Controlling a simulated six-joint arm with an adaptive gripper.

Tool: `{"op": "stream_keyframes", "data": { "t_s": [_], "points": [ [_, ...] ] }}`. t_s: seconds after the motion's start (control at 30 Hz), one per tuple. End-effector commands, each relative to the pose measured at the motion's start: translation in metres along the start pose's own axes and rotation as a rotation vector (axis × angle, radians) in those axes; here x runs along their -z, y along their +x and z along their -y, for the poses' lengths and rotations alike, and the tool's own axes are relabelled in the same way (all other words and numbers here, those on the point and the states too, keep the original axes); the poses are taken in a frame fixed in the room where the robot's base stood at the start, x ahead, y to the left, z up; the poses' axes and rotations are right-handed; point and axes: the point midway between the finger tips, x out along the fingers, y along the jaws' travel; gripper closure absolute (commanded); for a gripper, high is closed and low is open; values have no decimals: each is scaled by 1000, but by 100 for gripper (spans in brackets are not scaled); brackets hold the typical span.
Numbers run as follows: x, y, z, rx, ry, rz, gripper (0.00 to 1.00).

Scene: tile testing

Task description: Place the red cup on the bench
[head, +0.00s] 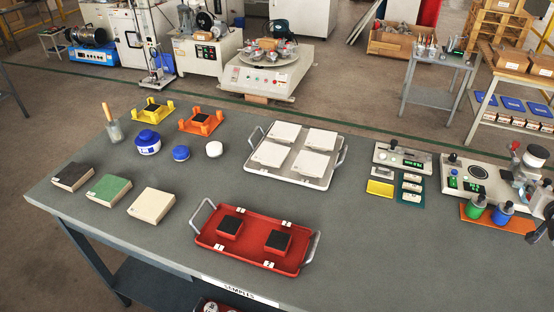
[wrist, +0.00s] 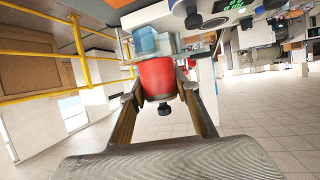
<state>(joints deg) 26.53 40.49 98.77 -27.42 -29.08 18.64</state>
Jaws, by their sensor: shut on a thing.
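The red cup (head: 548,187) is not clearly made out in the head view, where only a dark part shows at the right edge. In the wrist view the red cup (wrist: 157,76) sits between the two fingers of my gripper (wrist: 161,90), which is shut on it. A dark knob shows at its near end, and a pale blue block-like thing lies just behind it; I cannot tell whether they touch. The grey bench (head: 375,265) fills the lower head view, its front middle and right bare.
A red tray (head: 203,238) with two dark-topped blocks stands at the front. A silver tray (head: 318,182) with several white tiles is behind it. Instruments (head: 478,173) and an orange tray (head: 480,222) with green and blue bottles crowd the right end.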

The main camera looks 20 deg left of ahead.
Motion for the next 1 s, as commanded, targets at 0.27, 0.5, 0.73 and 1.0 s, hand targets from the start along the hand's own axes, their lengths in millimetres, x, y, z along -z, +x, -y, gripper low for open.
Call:
{"op": "stream_keyframes", "data": {
  "t_s": [0.27,0.5,0.73,1.0],
  "points": [
    [0,-5,79,125,-65,-6,94],
    [-5,-19,160,259,-129,-11,94],
    [-13,-41,235,391,-187,-16,94],
    [-28,-77,319,550,-254,-18,94]
  ]
}}
